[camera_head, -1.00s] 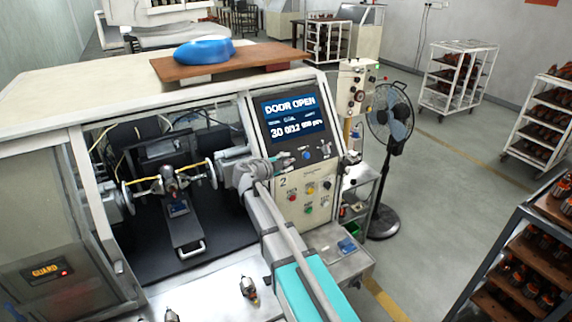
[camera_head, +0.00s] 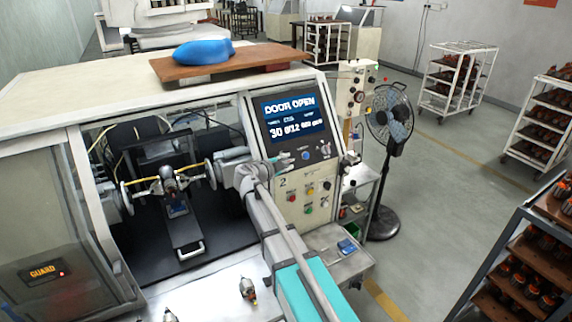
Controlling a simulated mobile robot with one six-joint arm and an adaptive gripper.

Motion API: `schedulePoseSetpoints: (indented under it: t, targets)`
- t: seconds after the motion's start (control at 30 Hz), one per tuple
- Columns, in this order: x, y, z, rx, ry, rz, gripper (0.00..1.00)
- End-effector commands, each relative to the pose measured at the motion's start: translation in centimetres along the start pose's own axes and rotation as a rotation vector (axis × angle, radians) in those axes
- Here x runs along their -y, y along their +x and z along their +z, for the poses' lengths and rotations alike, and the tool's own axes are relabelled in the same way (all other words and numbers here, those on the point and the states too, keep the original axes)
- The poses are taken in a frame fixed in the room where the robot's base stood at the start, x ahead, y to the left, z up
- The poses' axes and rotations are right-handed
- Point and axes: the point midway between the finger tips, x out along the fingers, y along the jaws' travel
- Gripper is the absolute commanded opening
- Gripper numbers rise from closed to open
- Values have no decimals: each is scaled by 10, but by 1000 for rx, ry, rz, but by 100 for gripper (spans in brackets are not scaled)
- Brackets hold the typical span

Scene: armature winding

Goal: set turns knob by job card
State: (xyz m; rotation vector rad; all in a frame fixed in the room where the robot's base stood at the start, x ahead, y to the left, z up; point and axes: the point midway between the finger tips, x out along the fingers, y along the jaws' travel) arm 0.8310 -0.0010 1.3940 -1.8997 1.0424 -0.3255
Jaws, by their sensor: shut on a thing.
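The winding machine's slanted control panel (camera_head: 322,197) faces me, with a screen (camera_head: 291,118) above it reading "DOOR OPEN", "30" and "0/12", and smaller text too blurred to read. My gripper (camera_head: 284,160) is at the panel's left edge, just below the screen. It is shut on a small knob there, which its fingers mostly hide; I take it to be the turns knob. A blue knob (camera_head: 306,155) and a dark knob (camera_head: 325,150) sit to its right. I cannot make out a job card.
An armature (camera_head: 170,183) sits in the open machine bay, left of my arm. Loose armatures (camera_head: 248,289) stand on the front ledge. Racks (camera_head: 530,270) line the right, with open floor between.

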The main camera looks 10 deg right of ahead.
Motion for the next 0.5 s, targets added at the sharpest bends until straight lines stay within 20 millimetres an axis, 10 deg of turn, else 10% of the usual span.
schedulePoseSetpoints:
  t: [0.5]
  targets:
    - [0, -1, 0, 0, -35, -81, 0]
